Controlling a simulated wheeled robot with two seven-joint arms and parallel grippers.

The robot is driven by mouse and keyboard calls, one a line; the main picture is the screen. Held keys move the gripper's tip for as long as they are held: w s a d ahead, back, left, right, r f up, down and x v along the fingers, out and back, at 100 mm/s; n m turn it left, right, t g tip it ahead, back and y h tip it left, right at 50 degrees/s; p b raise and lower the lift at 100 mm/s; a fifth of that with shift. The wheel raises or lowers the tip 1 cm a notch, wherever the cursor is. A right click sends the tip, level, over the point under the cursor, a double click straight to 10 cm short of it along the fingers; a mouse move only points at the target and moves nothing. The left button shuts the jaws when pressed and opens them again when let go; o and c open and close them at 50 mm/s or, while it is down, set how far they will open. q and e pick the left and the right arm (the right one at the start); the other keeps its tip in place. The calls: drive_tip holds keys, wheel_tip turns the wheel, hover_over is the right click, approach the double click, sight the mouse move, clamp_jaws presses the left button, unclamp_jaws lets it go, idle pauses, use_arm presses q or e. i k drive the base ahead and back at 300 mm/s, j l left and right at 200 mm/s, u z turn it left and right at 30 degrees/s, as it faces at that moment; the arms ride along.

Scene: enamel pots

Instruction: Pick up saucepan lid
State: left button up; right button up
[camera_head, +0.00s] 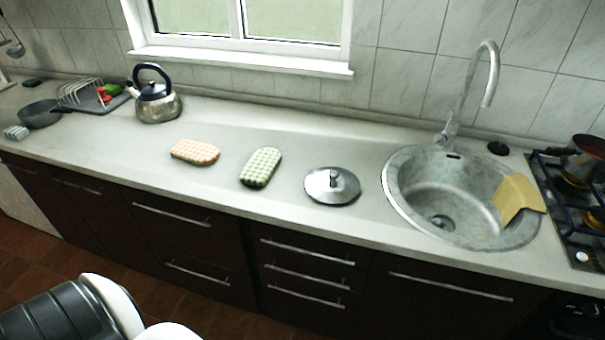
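The saucepan lid (332,187) is a round, shiny metal lid with a small knob on top. It lies flat on the counter, knob up, between the green checked pad and the sink. Neither of my grippers shows in the head view. A black and white part of my own body shows at the bottom left, well away from the lid.
A green checked pad (261,167) and an orange checked pad (195,152) lie left of the lid. A round sink (410,205) with a tall faucet (463,100) and a yellow cloth (516,197) is to the right. A kettle (157,104) stands further left. The counter (225,197) is clear in front.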

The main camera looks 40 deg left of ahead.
sight(328, 184)
drive_tip(key=u, duration=0.85)
drive_tip(key=i+l+u, duration=0.15)
drive_tip(key=l, duration=0.15)
